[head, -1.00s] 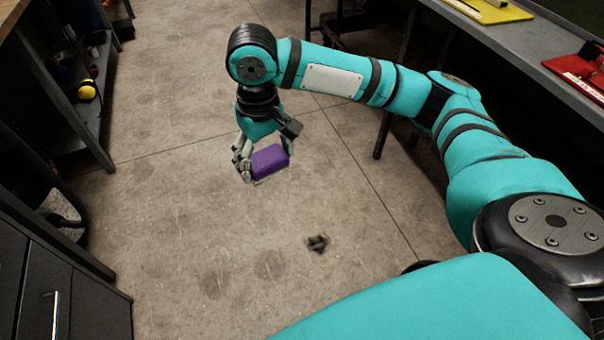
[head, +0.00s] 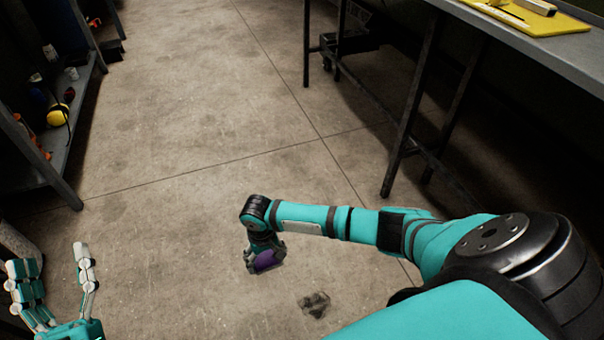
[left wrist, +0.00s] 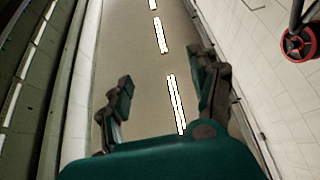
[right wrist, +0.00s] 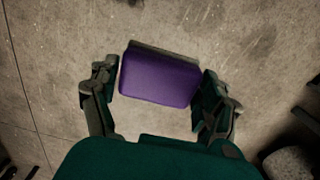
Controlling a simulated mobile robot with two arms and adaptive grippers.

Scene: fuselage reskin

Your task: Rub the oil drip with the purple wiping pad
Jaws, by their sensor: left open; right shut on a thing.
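The oil drip (head: 314,304) is a small dark patch on the concrete floor, in front of my right arm in the head view. My right gripper (head: 262,264) is shut on the purple wiping pad (head: 268,259), left of and slightly beyond the patch. In the right wrist view the pad (right wrist: 160,78) sits between both fingers (right wrist: 160,95), over bare concrete. I cannot tell whether it touches the floor. My left gripper (head: 50,262) is open and empty at the lower left.
A workbench (head: 500,38) with a yellow tray (head: 535,18) runs along the right, its dark legs on the floor. A low shelf (head: 62,150) with a yellow item (head: 57,115) stands at the left. The floor between is clear.

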